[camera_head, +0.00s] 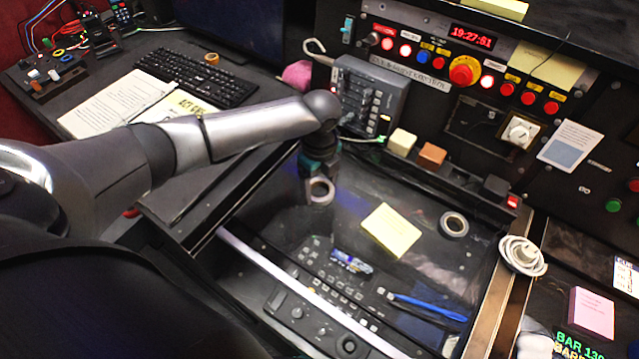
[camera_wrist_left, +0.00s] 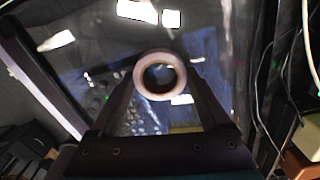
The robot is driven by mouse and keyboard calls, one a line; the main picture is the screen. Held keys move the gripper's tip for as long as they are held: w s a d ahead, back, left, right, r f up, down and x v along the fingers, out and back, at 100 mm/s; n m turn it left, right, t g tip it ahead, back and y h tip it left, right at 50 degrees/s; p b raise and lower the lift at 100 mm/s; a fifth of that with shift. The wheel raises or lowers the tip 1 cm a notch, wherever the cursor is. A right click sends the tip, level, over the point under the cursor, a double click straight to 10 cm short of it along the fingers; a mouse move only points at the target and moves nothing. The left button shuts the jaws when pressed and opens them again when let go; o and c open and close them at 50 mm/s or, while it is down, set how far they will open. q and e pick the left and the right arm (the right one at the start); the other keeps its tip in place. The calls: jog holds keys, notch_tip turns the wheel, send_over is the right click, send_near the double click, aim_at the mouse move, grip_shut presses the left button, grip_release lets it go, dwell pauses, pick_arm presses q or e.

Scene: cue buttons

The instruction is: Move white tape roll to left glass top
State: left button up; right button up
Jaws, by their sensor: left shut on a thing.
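The white tape roll (camera_head: 328,191) is between the fingers of my left gripper (camera_head: 318,181), which is shut on it. In the left wrist view the roll (camera_wrist_left: 160,55) shows as a pale ring between the tips of both fingers (camera_wrist_left: 160,78). The left glass top (camera_head: 295,225) is the dark, shiny panel below the gripper. The roll is over its far left part; I cannot tell whether it touches the glass. My right gripper is not in view.
On the glass lie a yellow note pad (camera_head: 391,231), a second, darker tape roll (camera_head: 454,224), a blue pen-like tool (camera_head: 428,305) and a small blue-and-white item (camera_head: 351,262). A white cable coil (camera_head: 523,256) lies at the right edge. A grey switch box (camera_head: 372,95) stands behind.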

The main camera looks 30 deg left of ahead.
pick_arm(q)
jog(key=shift+f, duration=0.15)
jog(key=o, duration=1.2)
notch_tip(320, 180, up, 12)
jog(key=shift+r+p, duration=0.2)
jog(key=shift+p, duration=0.6)
